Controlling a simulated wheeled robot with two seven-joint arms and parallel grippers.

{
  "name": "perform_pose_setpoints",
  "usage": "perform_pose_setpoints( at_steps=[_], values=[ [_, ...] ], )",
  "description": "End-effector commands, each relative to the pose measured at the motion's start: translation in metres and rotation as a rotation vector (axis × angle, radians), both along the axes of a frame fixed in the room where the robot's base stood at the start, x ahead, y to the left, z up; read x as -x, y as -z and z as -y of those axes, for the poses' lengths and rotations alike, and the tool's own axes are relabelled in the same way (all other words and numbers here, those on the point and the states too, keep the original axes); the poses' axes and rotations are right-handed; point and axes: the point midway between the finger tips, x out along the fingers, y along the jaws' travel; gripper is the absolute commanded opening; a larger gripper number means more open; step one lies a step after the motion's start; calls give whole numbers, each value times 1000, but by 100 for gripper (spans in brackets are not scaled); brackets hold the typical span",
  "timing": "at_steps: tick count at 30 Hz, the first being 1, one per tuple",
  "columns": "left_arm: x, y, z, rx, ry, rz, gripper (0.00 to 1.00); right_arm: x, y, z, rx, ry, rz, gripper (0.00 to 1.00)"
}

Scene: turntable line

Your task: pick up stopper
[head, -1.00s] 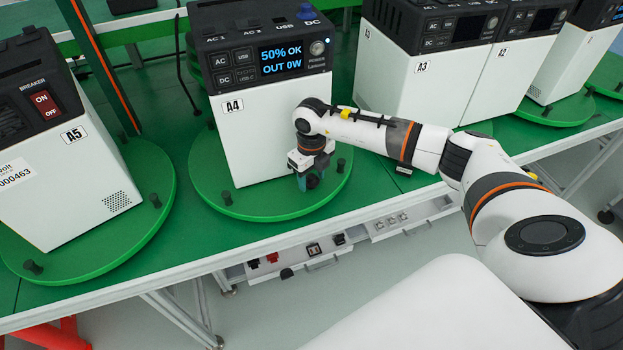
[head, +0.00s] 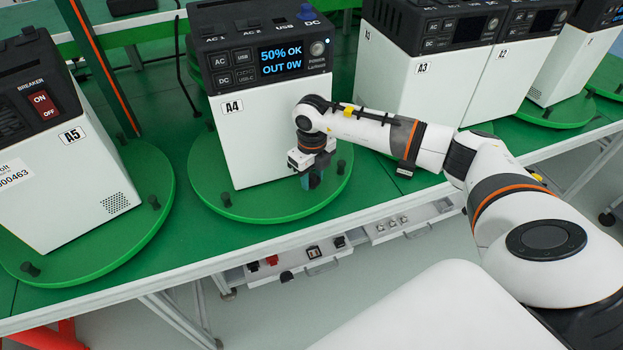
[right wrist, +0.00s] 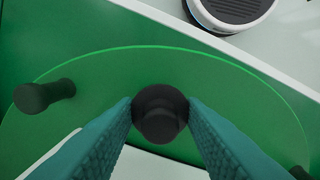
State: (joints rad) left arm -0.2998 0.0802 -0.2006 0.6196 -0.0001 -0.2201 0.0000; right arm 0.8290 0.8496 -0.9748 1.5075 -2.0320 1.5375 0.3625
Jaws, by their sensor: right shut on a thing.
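My right gripper (head: 312,181) is at the front right part of the green turntable (head: 240,208), in front of the white A4 power station (head: 255,140). In the right wrist view its teal fingers are shut on a dark round stopper (right wrist: 160,113), which sits between the two fingertips. In the head view the fingers largely hide this stopper, and I cannot tell whether it is clear of the turntable. Other dark stoppers stand on the same turntable: one at the front left (head: 226,199) and one right of the gripper (head: 341,167). My left gripper is not in view.
The A5 unit (head: 60,190) stands on another turntable to the left. The A3 unit (head: 405,85) is to the right, behind my forearm. The table's white front edge (head: 190,272) runs just before the turntable. An open drawer (head: 320,262) with small parts is below.

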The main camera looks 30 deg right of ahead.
Motion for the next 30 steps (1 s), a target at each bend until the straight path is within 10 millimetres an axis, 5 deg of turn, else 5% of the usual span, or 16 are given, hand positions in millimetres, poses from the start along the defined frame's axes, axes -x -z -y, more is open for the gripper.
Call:
perform_pose_setpoints(
  at_steps=[9,30],
  values=[
    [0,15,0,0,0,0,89,-1,-60,0,0,-1,6,16],
    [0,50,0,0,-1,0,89,165,-55,-39,1,-2,0,16]
  ],
)
